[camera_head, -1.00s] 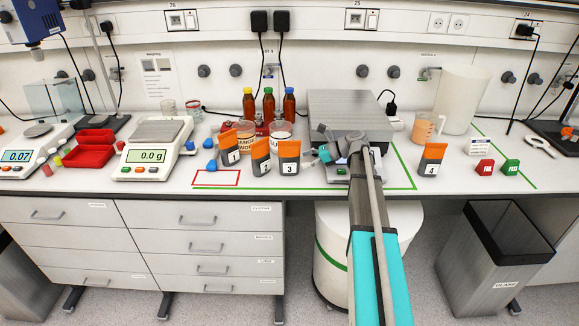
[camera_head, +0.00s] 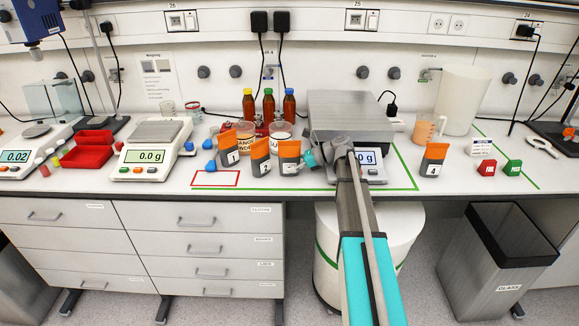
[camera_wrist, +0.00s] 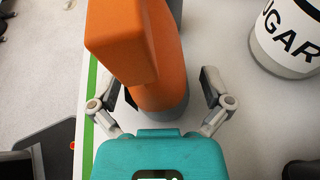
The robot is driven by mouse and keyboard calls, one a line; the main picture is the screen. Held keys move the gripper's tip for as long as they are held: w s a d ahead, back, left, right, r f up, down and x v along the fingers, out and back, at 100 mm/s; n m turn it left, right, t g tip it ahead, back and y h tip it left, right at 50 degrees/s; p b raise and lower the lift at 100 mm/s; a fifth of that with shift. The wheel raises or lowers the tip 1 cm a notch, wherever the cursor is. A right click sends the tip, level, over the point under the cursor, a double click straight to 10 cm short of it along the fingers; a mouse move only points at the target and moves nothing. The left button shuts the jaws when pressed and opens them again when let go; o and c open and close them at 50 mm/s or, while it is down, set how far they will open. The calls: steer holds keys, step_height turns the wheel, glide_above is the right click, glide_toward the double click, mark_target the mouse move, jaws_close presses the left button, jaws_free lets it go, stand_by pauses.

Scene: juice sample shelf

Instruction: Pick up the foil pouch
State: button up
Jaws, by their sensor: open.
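Several orange-topped grey pouches with number labels stand on the bench. The pouch at my gripper (camera_head: 289,149) stands upright, third from the left, with its label now mostly hidden. In the wrist view the orange pouch (camera_wrist: 122,50) rises close to the camera, its lower part between the fingers. My gripper (camera_wrist: 168,92) is open, with one finger on each side of the pouch. I see a gap at the right finger; I cannot tell whether the left finger touches. Pouch 1 (camera_head: 229,150) and pouch 2 (camera_head: 260,157) stand left of it, and pouch 4 (camera_head: 432,160) stands far right.
A jar labelled SUGAR (camera_wrist: 285,48) stands right of my gripper in the wrist view. Behind the pouches are several brown bottles (camera_head: 268,105). A large grey balance (camera_head: 350,108) is behind my arm. The red-outlined area (camera_head: 215,178) at front left is empty.

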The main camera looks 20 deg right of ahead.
steer(key=shift+a, duration=0.15)
stand_by(0.4)
jaws_close()
stand_by(0.4)
steer(key=shift+r, duration=0.15)
step_height(320, 180, up, 2)
steer(key=shift+r+p, duration=0.1)
steer(key=shift+p, duration=1.15)
steer(key=s+a+r+p, duration=0.1)
steer(key=s+r+p, duration=0.9)
steer(key=s, duration=0.3)
steer(key=shift+s+a+r+p, duration=0.25)
steer(key=shift+s+a+p, duration=0.05)
steer(key=shift+s+a, duration=0.1)
